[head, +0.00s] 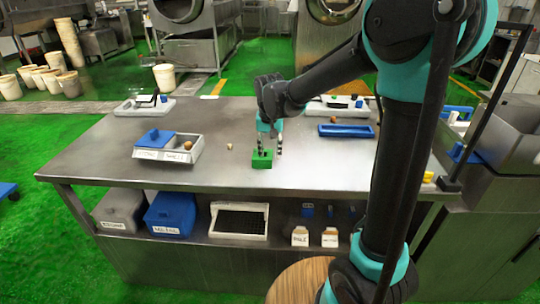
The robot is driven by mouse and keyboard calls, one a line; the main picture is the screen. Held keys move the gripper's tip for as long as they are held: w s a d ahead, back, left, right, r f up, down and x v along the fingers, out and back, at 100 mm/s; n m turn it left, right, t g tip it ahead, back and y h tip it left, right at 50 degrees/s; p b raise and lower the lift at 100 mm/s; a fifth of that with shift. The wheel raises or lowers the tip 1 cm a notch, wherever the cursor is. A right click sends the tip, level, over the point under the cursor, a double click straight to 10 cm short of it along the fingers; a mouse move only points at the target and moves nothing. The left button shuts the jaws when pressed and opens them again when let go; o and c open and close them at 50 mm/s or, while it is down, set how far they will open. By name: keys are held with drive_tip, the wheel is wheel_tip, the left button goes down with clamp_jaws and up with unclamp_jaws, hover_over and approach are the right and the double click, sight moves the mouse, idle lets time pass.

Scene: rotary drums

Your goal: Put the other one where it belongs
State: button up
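My gripper (269,150) points down over the middle of the steel table, its two fingers spread apart. A green block (262,160) is on the table at the fingertips; one finger overlaps its top in the picture and the other is just right of it. I cannot tell whether they touch it. A small beige piece (229,147) lies to the left. A white labelled tray (180,157) at left has a blue lid (155,139) on one part and a round brown object (188,146) in the other. The task does not name its object.
A blue tray (346,131) lies right of my gripper. White trays stand at the back left (132,108) and back right (318,107). A small yellow item (428,177) is near the right edge. Bins and cartons fill the shelf below. The table's front middle is clear.

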sight(270, 157)
wheel_tip(270, 157, up, 10)
drive_tip(key=s, duration=0.1)
drive_tip(key=shift+s+r, duration=0.15)
drive_tip(key=shift+r, duration=0.1)
drive_tip(key=shift+s, duration=0.1)
